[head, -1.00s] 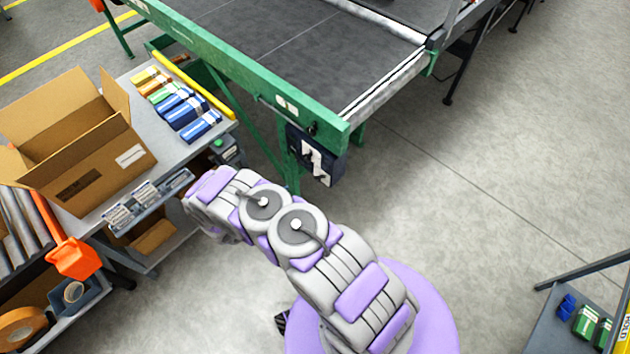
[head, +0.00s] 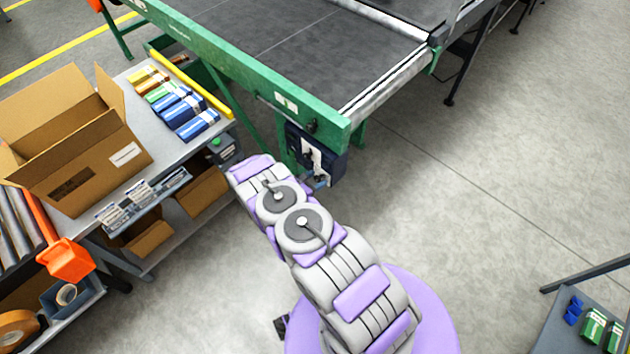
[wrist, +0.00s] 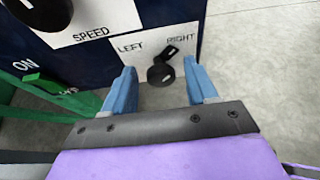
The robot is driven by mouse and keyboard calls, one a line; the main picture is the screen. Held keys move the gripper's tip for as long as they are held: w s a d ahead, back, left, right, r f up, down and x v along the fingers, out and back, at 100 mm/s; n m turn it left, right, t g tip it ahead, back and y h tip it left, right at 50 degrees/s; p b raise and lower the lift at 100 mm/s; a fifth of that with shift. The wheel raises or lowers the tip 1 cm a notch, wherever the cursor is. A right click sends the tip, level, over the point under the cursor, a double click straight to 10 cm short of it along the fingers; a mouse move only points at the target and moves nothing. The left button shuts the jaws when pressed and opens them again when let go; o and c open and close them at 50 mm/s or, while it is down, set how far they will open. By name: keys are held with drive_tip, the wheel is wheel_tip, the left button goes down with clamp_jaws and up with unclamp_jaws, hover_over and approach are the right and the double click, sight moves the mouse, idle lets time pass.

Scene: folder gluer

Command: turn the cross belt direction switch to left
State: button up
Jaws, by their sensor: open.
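The cross belt direction switch (wrist: 161,74) is a black knob on a white label in the wrist view. Its lever points up and to the right, toward the printed word RIGHT; LEFT is printed on the other side. My gripper (wrist: 163,82) is open, with one blue finger on each side of the knob in the picture. I cannot tell whether either finger touches it. In the head view, the dark blue control box (head: 318,158) hangs under the green conveyor frame (head: 290,103), and my arm reaches toward it. The switch itself is too small to make out there.
A second black knob (wrist: 40,10), above the word SPEED, is on the same panel. A green part (wrist: 48,87) lies at the left near the word ON. In the head view, a bench with an open carton (head: 75,140) stands at the left.

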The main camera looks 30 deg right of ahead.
drive_tip(key=shift+c, duration=0.4)
drive_tip(key=c, duration=1)
drive_tip(key=shift+o, duration=0.2)
drive_tip(key=shift+w+n+g+p, duration=0.15)
drive_tip(key=shift+n+g+p, duration=0.15)
drive_tip(key=shift+n+p, duration=0.2)
drive_tip(key=shift+w+a+n+g+h+b, duration=0.2)
drive_tip(key=shift+n+g+h, duration=0.35)
drive_tip(key=shift+n, duration=0.45)
drive_tip(key=shift+w+d+n+g+h+b, duration=0.1)
drive_tip(key=shift+n+g+h+b, duration=0.25)
drive_tip(key=shift+n+g, duration=0.5)
drive_tip(key=shift+n, duration=0.25)
